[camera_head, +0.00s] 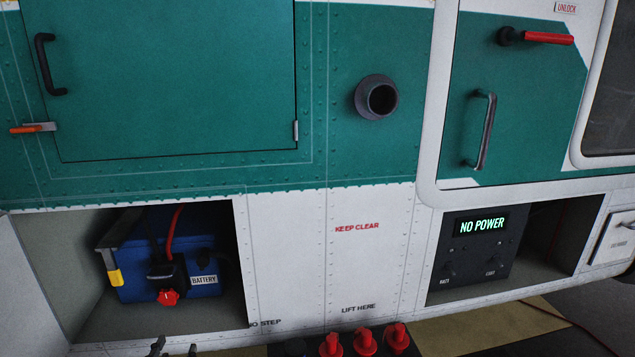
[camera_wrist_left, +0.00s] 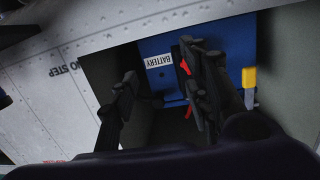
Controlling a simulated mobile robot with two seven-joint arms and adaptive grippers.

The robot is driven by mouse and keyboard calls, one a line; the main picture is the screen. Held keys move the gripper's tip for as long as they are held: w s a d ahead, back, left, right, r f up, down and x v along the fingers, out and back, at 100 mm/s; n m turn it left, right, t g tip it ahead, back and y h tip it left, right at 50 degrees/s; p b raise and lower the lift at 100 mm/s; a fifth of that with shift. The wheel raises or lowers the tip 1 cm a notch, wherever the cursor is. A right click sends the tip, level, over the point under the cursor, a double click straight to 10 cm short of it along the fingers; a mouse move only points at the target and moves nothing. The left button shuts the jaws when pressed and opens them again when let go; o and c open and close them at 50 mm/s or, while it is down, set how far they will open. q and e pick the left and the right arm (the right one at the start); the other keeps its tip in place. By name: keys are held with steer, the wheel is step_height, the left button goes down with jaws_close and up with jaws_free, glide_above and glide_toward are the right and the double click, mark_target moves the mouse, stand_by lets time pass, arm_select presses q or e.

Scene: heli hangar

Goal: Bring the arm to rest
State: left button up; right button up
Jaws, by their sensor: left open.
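My left gripper (camera_wrist_left: 160,85) is open, its two dark fingers spread before the battery bay in the left wrist view. Nothing shows between the fingers. Only its fingertips (camera_head: 174,347) show at the bottom edge of the head view, below the bay. The blue battery (camera_head: 205,283) sits in the open bay, with a black plug and red knob (camera_head: 168,297) on its front and a red cable rising behind. The battery also shows in the left wrist view (camera_wrist_left: 225,35), where a finger partly covers the red knob. My right gripper is not in view.
A bay door (camera_head: 30,285) stands open at the left. A panel (camera_head: 470,250) reading "NO POWER" sits in the right bay. Several red-capped things (camera_head: 363,341) stand at the bottom. A round port (camera_head: 377,98) and a door handle (camera_head: 480,130) stick out from the hull.

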arm_select(q)
steer(key=s+d+f+g+h+p, duration=0.1)
steer(key=s+d+f, duration=0.4)
steer(key=s, duration=0.6)
steer(key=s+d+f+m+g+h+p, duration=0.1)
steer(key=s+d+f+g, duration=0.3)
steer(key=s, duration=0.8)
steer(key=s+d+f+m+g+h, duration=0.1)
steer(key=s+d+f+g, duration=0.1)
steer(key=s+d+f, duration=0.4)
steer(key=s+f, duration=0.1)
steer(key=s, duration=0.4)
steer(key=shift+s+d+g+p, duration=0.15)
steer(key=shift+s+g+p, duration=0.15)
steer(key=shift+s+p, duration=0.1)
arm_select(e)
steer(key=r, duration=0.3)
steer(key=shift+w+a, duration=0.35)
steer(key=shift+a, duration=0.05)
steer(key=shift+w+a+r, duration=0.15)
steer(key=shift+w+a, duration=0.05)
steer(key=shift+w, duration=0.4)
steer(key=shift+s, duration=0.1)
